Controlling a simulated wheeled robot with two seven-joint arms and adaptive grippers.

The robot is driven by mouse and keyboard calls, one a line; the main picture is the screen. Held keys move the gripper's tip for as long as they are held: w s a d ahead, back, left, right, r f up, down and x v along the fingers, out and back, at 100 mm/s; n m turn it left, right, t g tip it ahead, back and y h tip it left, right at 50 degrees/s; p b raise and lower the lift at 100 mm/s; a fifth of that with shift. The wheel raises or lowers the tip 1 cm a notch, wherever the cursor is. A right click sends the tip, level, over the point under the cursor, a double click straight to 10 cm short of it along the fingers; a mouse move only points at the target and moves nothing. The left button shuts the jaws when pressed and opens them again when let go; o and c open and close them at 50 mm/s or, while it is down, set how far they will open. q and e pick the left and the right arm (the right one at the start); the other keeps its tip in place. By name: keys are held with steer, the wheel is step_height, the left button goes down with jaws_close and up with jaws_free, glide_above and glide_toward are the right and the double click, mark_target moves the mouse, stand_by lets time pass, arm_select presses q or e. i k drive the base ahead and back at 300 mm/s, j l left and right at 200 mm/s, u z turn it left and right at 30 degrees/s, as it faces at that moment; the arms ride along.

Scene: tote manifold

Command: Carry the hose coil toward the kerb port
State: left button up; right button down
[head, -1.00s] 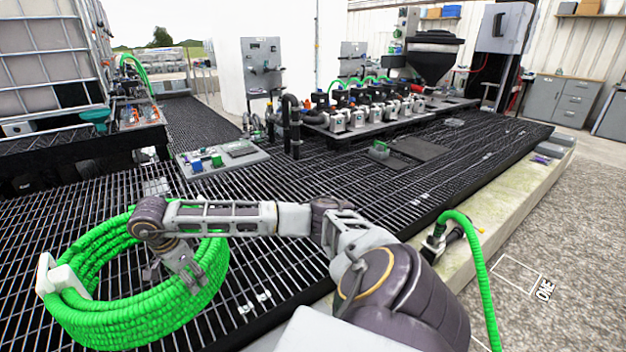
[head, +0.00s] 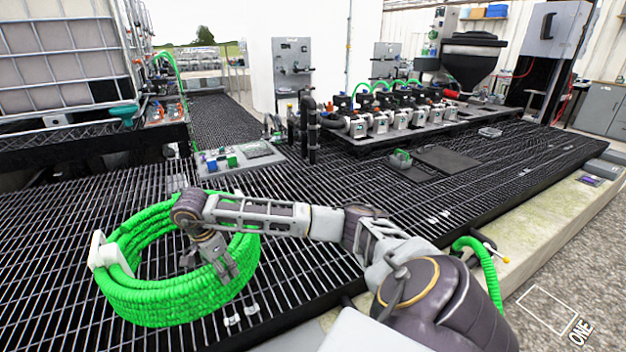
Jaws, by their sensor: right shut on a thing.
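The hose coil (head: 180,305) is a thick ring of bright green ribbed hose at the lower left of the head view, with a white clip (head: 107,256) round its left side. My right gripper (head: 226,268) points down inside the ring and is shut on the coil's near right wall. Whether the coil rests on the grating or hangs just above it, I cannot tell. The kerb port (head: 487,243) appears to be the fitting at the right, by the concrete kerb, with a green hose bending down from it; my right arm partly hides this area. My left gripper is out of view.
Black grating (head: 340,220) covers the floor around the coil. Behind it are a low control box (head: 240,158), dark upright pipes (head: 308,130) and a row of pumps (head: 400,118). A caged white tank (head: 60,60) stands at the left. The concrete kerb (head: 550,225) edges the grating at the right.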

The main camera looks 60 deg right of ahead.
mark_target(291, 241)
steer(key=k+l, duration=0.15)
steer(key=l, duration=0.2)
steer(key=k+l, duration=0.1)
steer(key=l, duration=0.3)
steer(key=k+l+z, duration=0.1)
steer(key=l, duration=0.25)
steer(key=k+l, duration=0.15)
steer(key=l, duration=0.25)
